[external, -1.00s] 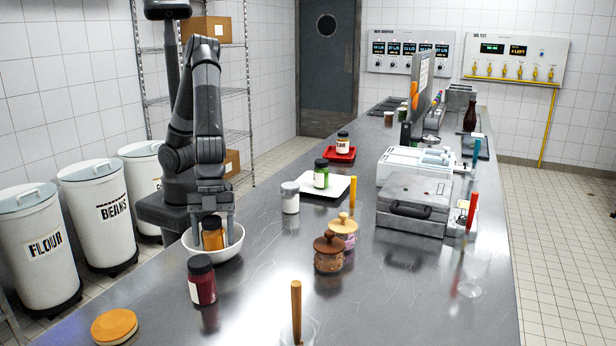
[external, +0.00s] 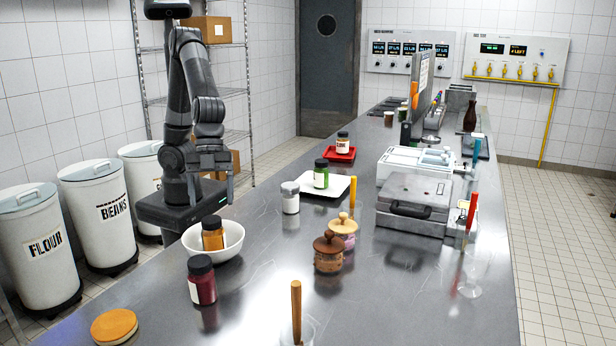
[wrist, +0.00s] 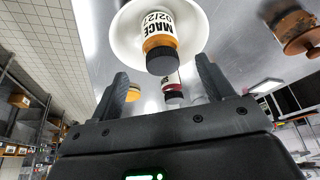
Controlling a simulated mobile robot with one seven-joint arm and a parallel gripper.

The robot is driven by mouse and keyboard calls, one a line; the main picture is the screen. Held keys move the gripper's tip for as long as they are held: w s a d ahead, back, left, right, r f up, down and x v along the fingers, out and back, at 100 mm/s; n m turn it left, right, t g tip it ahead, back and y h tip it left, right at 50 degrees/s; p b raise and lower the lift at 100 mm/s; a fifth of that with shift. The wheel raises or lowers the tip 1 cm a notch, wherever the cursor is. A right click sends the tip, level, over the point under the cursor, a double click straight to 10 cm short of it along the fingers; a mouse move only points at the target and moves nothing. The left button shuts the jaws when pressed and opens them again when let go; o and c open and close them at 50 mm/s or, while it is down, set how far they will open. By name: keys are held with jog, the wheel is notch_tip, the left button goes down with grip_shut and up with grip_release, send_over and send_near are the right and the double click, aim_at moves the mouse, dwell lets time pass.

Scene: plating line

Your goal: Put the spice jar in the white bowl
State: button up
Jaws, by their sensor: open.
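The spice jar (external: 212,234) has orange-brown contents and a dark lid. It stands inside the white bowl (external: 232,250) on the steel counter. In the wrist view the jar (wrist: 160,50) shows a label reading MACE, with the bowl (wrist: 193,28) around it. My gripper (external: 211,202) is open and empty, above and behind the bowl, apart from the jar. In the wrist view its two fingers (wrist: 160,85) stand wide apart with nothing between them.
A dark red jar (external: 202,281) stands in front of the bowl. A white-labelled jar (external: 290,198), a green jar (external: 321,174) on a white plate (external: 340,187) and a brown lidded pot (external: 328,253) stand to the right. The front left counter holds a wooden lid (external: 114,325).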

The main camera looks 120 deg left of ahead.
jog(key=s+a+r+n+t+y, duration=0.1)
jog(key=s+a+r+n+y, duration=0.2)
jog(key=a, duration=0.7)
jog(key=s+a+r+n+t+y, duration=0.1)
jog(key=s+a+r+n, duration=0.3)
jog(key=a, duration=0.6)
jog(key=s+a+n+t, duration=0.1)
jog(key=s+a+n, duration=0.3)
jog(key=s+a, duration=0.7)
jog(key=shift+s+f+n, duration=0.25)
jog(key=shift+n, duration=0.05)
